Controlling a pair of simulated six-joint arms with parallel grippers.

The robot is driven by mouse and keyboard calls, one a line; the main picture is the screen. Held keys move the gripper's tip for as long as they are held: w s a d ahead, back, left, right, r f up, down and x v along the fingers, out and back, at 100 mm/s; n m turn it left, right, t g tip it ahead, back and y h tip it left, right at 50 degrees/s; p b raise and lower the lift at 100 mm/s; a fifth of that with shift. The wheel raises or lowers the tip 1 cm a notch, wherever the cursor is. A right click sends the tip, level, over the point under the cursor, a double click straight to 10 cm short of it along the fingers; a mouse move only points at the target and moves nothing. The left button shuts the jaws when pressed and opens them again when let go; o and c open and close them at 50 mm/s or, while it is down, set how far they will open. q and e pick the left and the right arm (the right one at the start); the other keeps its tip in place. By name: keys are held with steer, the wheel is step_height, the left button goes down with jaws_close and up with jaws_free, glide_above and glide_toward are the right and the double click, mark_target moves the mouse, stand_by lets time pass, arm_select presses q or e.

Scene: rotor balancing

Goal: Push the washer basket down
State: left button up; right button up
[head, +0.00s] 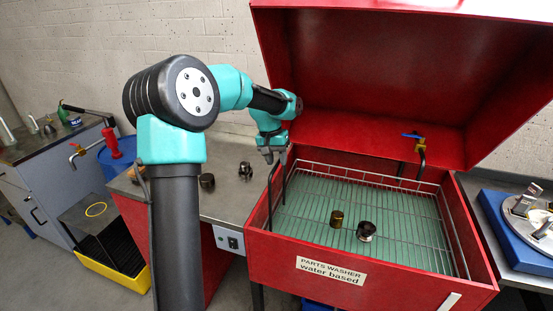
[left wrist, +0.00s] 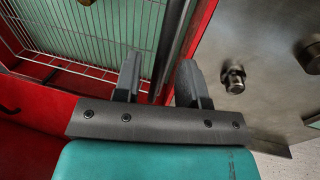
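The wire washer basket (head: 395,181) sits inside the red parts washer (head: 400,280), over a pale green surface. A dark cylindrical part (head: 336,218) and a second dark part (head: 366,230) stand in it. A dark bar handle (head: 270,200) rises at the basket's left side. My left gripper (head: 268,152) is close to the handle's upper end. In the left wrist view its two fingers (left wrist: 159,70) are apart, with a dark bar (left wrist: 172,50) passing between or just beyond them; I cannot tell contact. The basket mesh (left wrist: 65,65) shows at left. My right gripper is out of view.
The washer's red lid (head: 370,90) stands open behind. A tap with a blue handle (head: 415,136) is at the back. Left of the washer, a metal bench (head: 225,200) holds dark parts (head: 207,181), (head: 245,170). A blue-based device (head: 515,225) stands at right.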

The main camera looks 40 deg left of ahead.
arm_select(q)
steer(key=shift+c, duration=0.4)
jaws_close()
